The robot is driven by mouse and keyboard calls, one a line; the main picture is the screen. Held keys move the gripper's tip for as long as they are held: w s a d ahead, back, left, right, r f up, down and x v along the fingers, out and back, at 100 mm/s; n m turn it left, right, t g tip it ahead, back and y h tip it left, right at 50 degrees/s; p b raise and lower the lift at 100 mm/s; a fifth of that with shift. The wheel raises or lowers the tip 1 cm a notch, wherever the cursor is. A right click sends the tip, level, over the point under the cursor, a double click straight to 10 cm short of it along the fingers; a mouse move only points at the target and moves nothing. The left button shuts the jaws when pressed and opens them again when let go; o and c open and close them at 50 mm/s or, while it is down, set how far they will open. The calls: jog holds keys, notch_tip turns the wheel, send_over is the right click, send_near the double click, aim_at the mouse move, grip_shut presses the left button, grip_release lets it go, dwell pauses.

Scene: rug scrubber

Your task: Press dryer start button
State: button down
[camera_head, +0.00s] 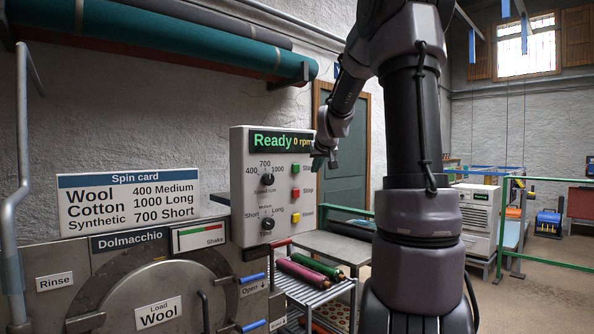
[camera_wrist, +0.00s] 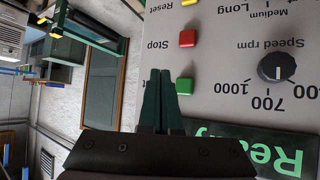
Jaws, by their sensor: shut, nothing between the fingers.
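The control panel (camera_head: 240,190) is a light grey box with a display (camera_head: 275,142) reading "Ready 0 rpm". The green start button (camera_head: 295,168) sits above the red Stop button (camera_head: 295,191) and the yellow Reset button (camera_head: 295,215). My gripper (camera_head: 320,160) is shut and empty, at the panel's upper right. In the wrist view, which shows the panel upside down, the fingertips (camera_wrist: 160,74) appear just left of the green button (camera_wrist: 184,86); I cannot tell whether they touch the panel. The speed knob (camera_wrist: 276,67) points toward 700. The lower knob (camera_head: 267,224) seems to point toward Medium.
A spin card (camera_head: 130,199) lists Wool 400 Medium, Cotton 1000 Long, Synthetic 700 Short. A rack with rolls (camera_head: 315,290) stands below the panel. Open floor (camera_head: 540,280) lies at right.

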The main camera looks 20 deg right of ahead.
aim_at(299, 171)
jog(key=shift+w+a, duration=0.35)
jog(key=shift+w, duration=0.55)
jog(key=shift+w+a, duration=0.3)
jog(key=shift+w, duration=0.65)
jog(key=shift+w+a, duration=0.35)
jog(key=shift+w, duration=0.55)
jog(key=shift+w, duration=0.1)
jog(key=shift+w+a, duration=0.1)
jog(key=shift+w, duration=0.2)
jog(key=shift+w+a, duration=0.15)
jog(key=shift+w, duration=0.25)
dwell(0.4)
jog(key=shift+s, duration=0.1)
jog(key=shift+s+d, duration=0.25)
jog(key=shift+s, duration=0.45)
jog(key=shift+s, duration=0.1)
jog(key=shift+s+d, duration=0.3)
jog(key=shift+s, duration=0.45)
jog(key=shift+s+d, duration=0.25)
jog(key=shift+s, duration=0.5)
jog(key=shift+s+d, duration=0.3)
jog(key=shift+s, duration=0.45)
